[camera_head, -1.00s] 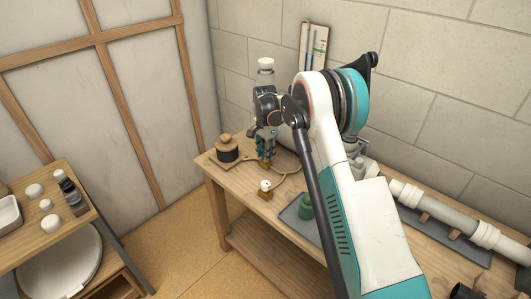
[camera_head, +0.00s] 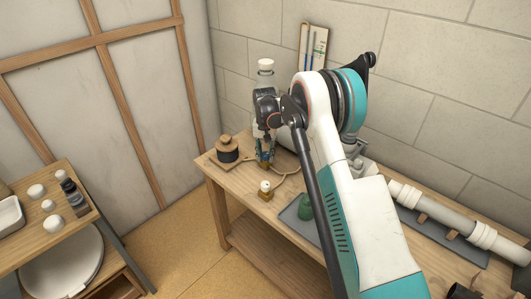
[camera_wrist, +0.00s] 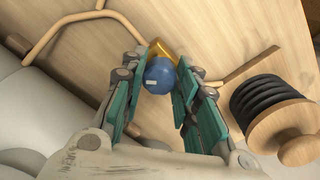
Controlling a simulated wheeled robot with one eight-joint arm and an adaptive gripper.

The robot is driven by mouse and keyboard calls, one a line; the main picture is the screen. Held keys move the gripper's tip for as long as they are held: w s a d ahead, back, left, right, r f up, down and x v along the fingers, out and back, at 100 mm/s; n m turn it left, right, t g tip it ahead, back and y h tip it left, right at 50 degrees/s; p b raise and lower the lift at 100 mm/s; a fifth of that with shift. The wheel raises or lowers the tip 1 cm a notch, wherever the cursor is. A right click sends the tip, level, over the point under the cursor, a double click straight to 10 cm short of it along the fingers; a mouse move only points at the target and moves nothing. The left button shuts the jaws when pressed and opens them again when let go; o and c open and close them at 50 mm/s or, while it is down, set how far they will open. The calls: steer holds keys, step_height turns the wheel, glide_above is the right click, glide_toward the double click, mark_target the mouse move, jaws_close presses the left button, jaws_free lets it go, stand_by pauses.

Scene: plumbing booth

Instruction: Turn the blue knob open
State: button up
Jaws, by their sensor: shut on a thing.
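The blue knob (camera_wrist: 159,76) is a round ball shape with a small white mark, on a brass-coloured base (camera_wrist: 168,49). In the wrist view it sits between the teal fingers of my gripper (camera_wrist: 160,78), which is shut on it. In the head view my gripper (camera_head: 265,154) points down at the far left end of the wooden bench (camera_head: 237,184).
A wooden spool with black coils (camera_wrist: 262,104) stands right of the fingers in the wrist view and left of my gripper in the head view (camera_head: 228,150). A white knob on brass (camera_head: 265,187) and a green object (camera_head: 305,207) stand nearer. Tan tubing (camera_wrist: 75,18) runs beside the knob.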

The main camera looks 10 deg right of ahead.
mark_target(265, 153)
steer(key=n, duration=0.4)
steer(key=shift+n, duration=0.3)
steer(key=shift+n+p, duration=0.3)
steer(key=shift+n, duration=1.9)
steer(key=o, duration=1.1)
step_height(265, 153, up, 12)
